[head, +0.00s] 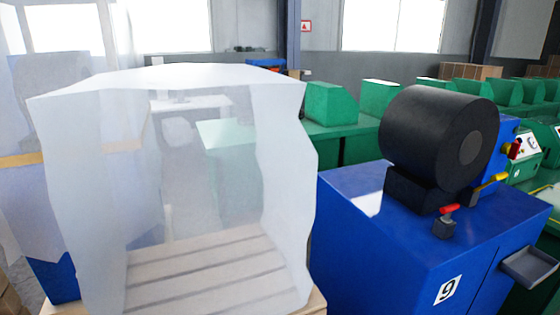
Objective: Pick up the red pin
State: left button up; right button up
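A small red piece (449,209) tops a dark block on the top face of the blue machine (385,245), in front of the black cylinder (440,130). Another red piece (515,149) sits at the machine's right side. I cannot tell for sure which of them is the red pin. Neither of my grippers is in view.
A yellow lever (494,182) sticks out beside the black cylinder. A grey tray (530,266) juts from the machine's right side. A translucent wrapped crate (185,190) on wooden slats fills the left. Green machines (335,105) stand in rows behind.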

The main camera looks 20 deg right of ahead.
aim_at(447, 210)
jog(key=z, duration=1.75)
jog(key=i+l+u, duration=0.3)
jog(key=l+u, duration=0.3)
jog(key=i+l, duration=0.05)
jog(key=l, duration=0.05)
